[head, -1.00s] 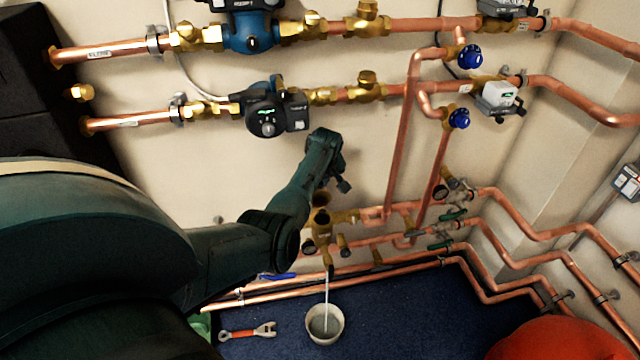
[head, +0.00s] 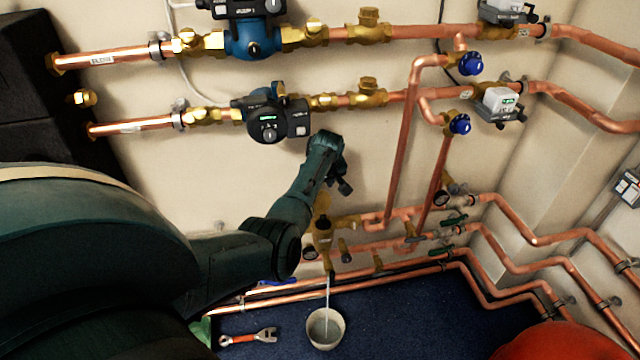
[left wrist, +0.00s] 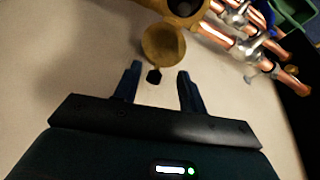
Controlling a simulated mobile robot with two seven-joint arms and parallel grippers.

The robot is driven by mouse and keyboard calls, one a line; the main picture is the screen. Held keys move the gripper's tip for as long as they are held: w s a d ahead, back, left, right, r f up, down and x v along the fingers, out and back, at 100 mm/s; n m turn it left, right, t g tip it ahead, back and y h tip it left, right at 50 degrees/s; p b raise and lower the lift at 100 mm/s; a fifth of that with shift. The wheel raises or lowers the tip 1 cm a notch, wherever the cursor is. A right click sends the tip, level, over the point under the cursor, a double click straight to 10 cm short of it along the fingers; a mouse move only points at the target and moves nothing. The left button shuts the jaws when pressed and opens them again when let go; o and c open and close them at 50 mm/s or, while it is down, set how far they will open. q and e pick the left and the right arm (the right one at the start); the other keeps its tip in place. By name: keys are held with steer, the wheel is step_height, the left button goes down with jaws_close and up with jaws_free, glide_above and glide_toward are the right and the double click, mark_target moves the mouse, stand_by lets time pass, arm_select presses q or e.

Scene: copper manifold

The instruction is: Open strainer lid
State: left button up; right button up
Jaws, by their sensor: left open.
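The brass strainer body (head: 323,232) is on the low pipework in the middle of the head view, above a small bucket. In the left wrist view, a round brass disc with a small black tab (left wrist: 163,44), which looks like the strainer lid, stands out from a brass body (left wrist: 183,8). My left gripper (left wrist: 158,86) is open. The tab lies between its fingertips, with visible gaps on both sides. In the head view my left gripper (head: 342,176) is just above the strainer, partly hidden by its wrist. My right gripper is not in view.
Copper pipes with pumps (head: 275,115) and blue-knobbed valves (head: 459,124) run along the wall above and right. A bucket (head: 325,328) stands on the blue floor with a thin stream or rod above it. A red-handled wrench (head: 248,337) lies to its left.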

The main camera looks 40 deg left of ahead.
arm_select(q)
steer(key=p+v, duration=0.1)
steer(key=v, duration=0.5)
steer(key=shift+r, duration=0.35)
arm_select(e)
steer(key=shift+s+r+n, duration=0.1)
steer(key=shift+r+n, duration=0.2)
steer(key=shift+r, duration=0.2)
arm_select(q)
steer(key=shift+s+d, duration=0.1)
steer(key=shift+c, duration=0.3)
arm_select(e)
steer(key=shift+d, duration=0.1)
